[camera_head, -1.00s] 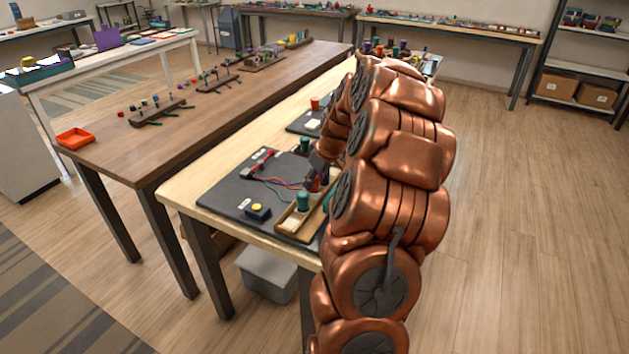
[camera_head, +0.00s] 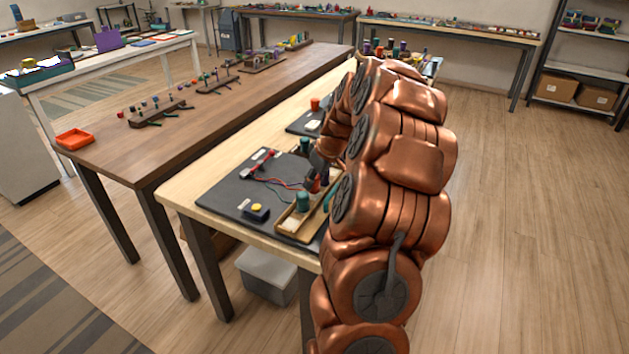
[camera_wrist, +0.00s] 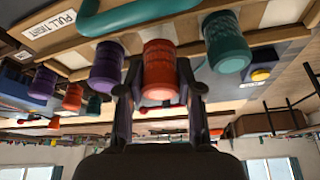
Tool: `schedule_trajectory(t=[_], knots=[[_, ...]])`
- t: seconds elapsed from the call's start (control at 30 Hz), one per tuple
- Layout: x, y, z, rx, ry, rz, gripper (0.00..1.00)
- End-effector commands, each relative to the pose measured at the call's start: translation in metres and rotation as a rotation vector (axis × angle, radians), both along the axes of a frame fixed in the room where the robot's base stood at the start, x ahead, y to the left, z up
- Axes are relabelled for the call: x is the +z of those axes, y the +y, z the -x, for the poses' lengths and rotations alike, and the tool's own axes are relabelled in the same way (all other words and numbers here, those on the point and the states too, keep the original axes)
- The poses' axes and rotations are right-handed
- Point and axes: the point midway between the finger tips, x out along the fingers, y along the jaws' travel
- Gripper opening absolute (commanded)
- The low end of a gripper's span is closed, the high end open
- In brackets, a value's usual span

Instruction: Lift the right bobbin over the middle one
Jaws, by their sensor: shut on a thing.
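In the wrist view my gripper (camera_wrist: 158,88) is shut on an orange bobbin (camera_wrist: 160,62), with one finger on each side of it. A purple bobbin (camera_wrist: 106,66) is close on the left of it and a teal bobbin (camera_wrist: 228,48) stands apart on the right. In the head view my gripper (camera_head: 316,182) is low over the dark mat (camera_head: 232,190), beside a teal bobbin (camera_head: 303,201). A red cord (camera_head: 283,184) runs across the mat towards the gripper. My arm hides much of the work area.
A box with a yellow button (camera_head: 256,212) sits on the mat near the front. A wooden tray (camera_head: 290,222) lies beside it. A "PULL TIGHT" label (camera_wrist: 50,24) shows in the wrist view. The brown table (camera_head: 225,120) on the left holds several small racks.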

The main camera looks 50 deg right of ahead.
Motion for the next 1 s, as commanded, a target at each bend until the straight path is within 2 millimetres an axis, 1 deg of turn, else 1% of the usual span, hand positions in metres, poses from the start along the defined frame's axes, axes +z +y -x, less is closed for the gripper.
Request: schedule_trajectory(t=[0.37,1.0], knots=[[-0.001,0.0,0.0,0.0,0.0,0.0,0.0],[-0.012,0.0,0.0,0.0,0.0,0.001,0.0]])
